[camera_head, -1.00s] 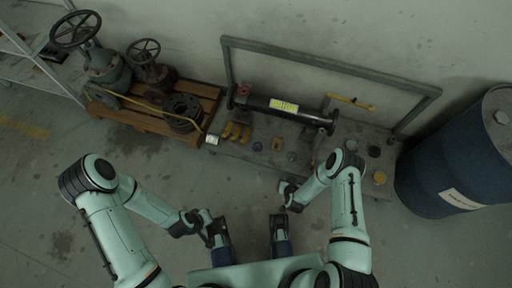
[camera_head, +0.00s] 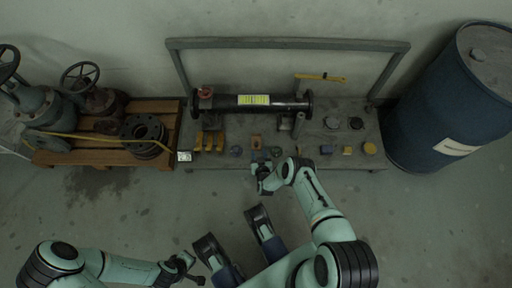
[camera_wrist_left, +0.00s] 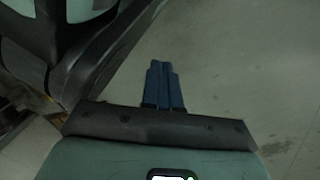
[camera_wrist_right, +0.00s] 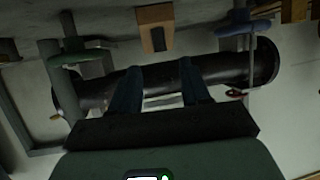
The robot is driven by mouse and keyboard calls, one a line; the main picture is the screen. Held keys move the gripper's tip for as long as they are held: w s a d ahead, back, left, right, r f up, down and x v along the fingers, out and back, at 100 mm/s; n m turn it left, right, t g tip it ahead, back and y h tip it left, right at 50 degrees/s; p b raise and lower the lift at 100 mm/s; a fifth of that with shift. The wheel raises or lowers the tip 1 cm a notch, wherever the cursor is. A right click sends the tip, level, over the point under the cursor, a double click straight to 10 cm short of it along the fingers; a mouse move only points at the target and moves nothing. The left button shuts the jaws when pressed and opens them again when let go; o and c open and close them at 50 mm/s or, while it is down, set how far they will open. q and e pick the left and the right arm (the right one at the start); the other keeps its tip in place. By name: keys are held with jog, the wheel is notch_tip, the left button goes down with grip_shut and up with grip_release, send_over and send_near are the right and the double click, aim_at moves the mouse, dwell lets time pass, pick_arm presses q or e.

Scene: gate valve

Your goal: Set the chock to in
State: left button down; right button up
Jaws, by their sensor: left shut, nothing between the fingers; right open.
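A small orange-brown block (camera_head: 256,142) with a dark piece on its face stands at the bench front, below the black pipe (camera_head: 230,104). It also shows at the top of the right wrist view (camera_wrist_right: 154,28). It may be the chock; I cannot tell for sure, as yellow wedge-like pieces (camera_head: 209,141) stand to its left. My right gripper (camera_head: 262,172) is open and empty, just in front of the block; its blue fingers (camera_wrist_right: 160,78) point toward the pipe. My left gripper (camera_head: 193,270) is low, away from the bench; its fingers (camera_wrist_left: 162,82) are shut and empty.
The bench (camera_head: 350,150) also carries a blue knob (camera_head: 236,151), a green one (camera_head: 276,152) and other small fixtures beside the block. A grey frame (camera_head: 290,43) rises behind. A blue drum (camera_head: 445,105) stands right; valves on a pallet (camera_head: 90,155) stand left.

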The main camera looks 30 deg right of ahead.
aim_at(256, 144)
jog(key=b+x, duration=0.2)
jog(key=x, duration=0.2)
jog(key=shift+w+f, duration=0.25)
jog(key=shift+w, duration=0.05)
pick_arm(q)
jog(key=s+f+g, duration=0.2)
jog(key=s+f, duration=0.1)
jog(key=s, duration=0.3)
jog(key=shift+s+a+f+b, duration=0.2)
jog(key=shift+a+f+b, duration=0.05)
jog(key=shift+a+b, duration=0.15)
pick_arm(e)
jog(key=shift+w+d, duration=0.2)
jog(key=shift+w, duration=0.2)
grip_shut()
